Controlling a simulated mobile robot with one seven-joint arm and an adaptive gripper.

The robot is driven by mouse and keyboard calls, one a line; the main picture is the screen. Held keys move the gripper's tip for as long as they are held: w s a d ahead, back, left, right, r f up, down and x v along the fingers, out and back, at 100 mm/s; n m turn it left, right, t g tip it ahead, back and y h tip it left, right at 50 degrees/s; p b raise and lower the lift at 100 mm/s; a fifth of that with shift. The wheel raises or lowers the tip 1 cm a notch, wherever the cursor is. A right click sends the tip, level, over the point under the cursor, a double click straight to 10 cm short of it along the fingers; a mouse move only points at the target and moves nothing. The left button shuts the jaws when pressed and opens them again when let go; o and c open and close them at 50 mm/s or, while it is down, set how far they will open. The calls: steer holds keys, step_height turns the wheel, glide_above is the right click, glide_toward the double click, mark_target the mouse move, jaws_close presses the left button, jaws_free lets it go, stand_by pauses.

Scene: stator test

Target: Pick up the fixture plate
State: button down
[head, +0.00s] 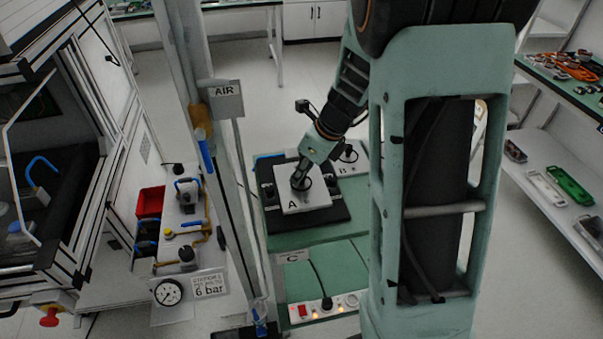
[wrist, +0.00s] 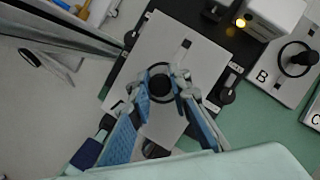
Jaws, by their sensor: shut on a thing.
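The fixture plate is a light grey plate marked A (head: 315,197) on a black base (head: 340,215) on the green bench. It also shows in the wrist view (wrist: 185,40), with a dark round knob (wrist: 160,86) and ring at its middle. My gripper (head: 301,178) reaches down to this knob from above. In the wrist view my gripper (wrist: 163,88) has its blue-padded fingers on either side of the knob, shut on it. The plate appears to lie flat on the base; I cannot tell whether there is a gap beneath it.
A similar plate marked B (wrist: 292,62) with its own knob stands right of the base. A metal post with an AIR sign (head: 226,90) rises left of the bench.

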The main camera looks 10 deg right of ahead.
steer(key=s+a+r+p, duration=0.2)
steer(key=s+r, duration=0.4)
steer(key=s, duration=0.4)
steer(key=shift+a, duration=0.25)
